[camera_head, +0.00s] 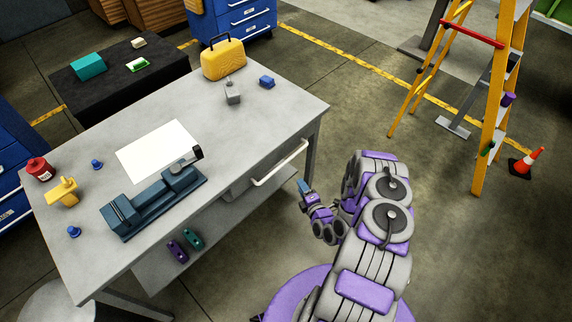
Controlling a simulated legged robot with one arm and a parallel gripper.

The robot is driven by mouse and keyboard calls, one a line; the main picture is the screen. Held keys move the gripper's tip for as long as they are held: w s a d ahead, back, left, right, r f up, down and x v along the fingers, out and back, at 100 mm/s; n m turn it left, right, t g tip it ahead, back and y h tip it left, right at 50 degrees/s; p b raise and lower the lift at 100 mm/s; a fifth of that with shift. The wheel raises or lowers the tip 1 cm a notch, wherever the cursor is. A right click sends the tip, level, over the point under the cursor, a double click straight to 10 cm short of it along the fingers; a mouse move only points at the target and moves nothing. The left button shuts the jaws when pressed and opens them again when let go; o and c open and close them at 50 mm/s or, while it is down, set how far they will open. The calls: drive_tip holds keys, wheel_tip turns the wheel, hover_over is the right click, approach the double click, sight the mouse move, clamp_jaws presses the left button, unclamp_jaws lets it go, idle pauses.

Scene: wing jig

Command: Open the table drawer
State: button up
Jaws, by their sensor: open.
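A grey table (265,115) fills the left half of the view. Its drawer (245,185) is under the top on the side facing me, with a pale bar handle (280,165). The drawer front looks flush with the table, though its edges are hard to make out. The jaws are small here and partly hidden by the wrist.
On the table are a dark blue vise (150,205), a white sheet (158,150), a yellow case (223,60) and a red canister (38,168). A yellow ladder (490,120) and an orange cone (527,162) stand at right. The floor between table and ladder is clear.

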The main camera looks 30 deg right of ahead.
sight(286, 162)
drive_tip(key=w+f, duration=0.1)
drive_tip(key=w, duration=0.4)
drive_tip(key=w+f, duration=0.1)
drive_tip(key=w, duration=0.5)
drive_tip(key=w+d+f+b, duration=0.1)
drive_tip(key=w, duration=0.5)
drive_tip(key=shift+f, duration=0.1)
clamp_jaws()
drive_tip(key=shift+s, duration=0.1)
